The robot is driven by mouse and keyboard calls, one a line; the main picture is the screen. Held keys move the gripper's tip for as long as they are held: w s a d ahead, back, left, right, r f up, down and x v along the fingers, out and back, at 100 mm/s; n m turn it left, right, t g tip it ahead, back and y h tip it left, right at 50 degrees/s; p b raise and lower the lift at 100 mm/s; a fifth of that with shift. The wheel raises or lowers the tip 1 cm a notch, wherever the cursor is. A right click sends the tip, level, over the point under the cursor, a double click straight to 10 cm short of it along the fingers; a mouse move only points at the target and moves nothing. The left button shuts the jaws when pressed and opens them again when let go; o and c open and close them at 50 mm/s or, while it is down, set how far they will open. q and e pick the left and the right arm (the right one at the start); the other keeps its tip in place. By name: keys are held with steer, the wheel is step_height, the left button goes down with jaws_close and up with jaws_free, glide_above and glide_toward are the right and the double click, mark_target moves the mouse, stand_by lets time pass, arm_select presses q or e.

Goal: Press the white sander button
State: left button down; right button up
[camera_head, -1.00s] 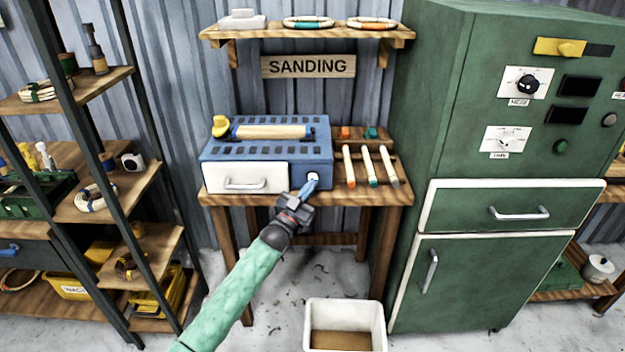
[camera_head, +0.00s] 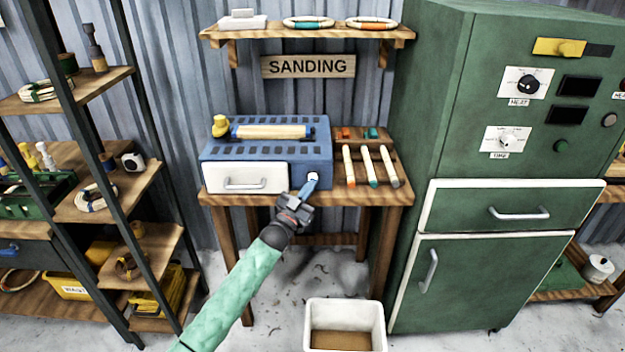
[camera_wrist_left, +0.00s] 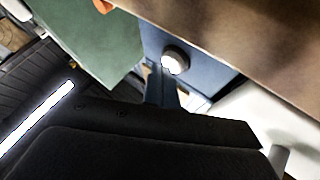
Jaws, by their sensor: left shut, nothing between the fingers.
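The blue sander (camera_head: 267,152) stands on a wooden table under the SANDING sign. Its round white button (camera_head: 313,176) is on the right of its front face, beside a white drawer. The button also shows in the left wrist view (camera_wrist_left: 176,59), with a dark rim around it. My left gripper (camera_head: 312,184) is shut and empty, with its blue fingertips just in front of and slightly below the button. In the left wrist view the fingertips (camera_wrist_left: 161,70) are close beside the button; I cannot tell whether they touch it. My right gripper is in neither view.
Several coloured-tip sticks (camera_head: 367,166) lie right of the sander. A green cabinet (camera_head: 500,130) stands to the right, a shelf rack (camera_head: 85,130) to the left. A white bin (camera_head: 345,318) is on the floor in front. A wooden shelf (camera_head: 300,34) hangs above.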

arm_select(q)
steer(key=shift+w, duration=0.45)
steer(key=shift+s, duration=0.2)
stand_by(0.4)
steer(key=shift+s, duration=0.25)
steer(key=s+p, duration=0.2)
steer(key=s, duration=0.4)
stand_by(0.6)
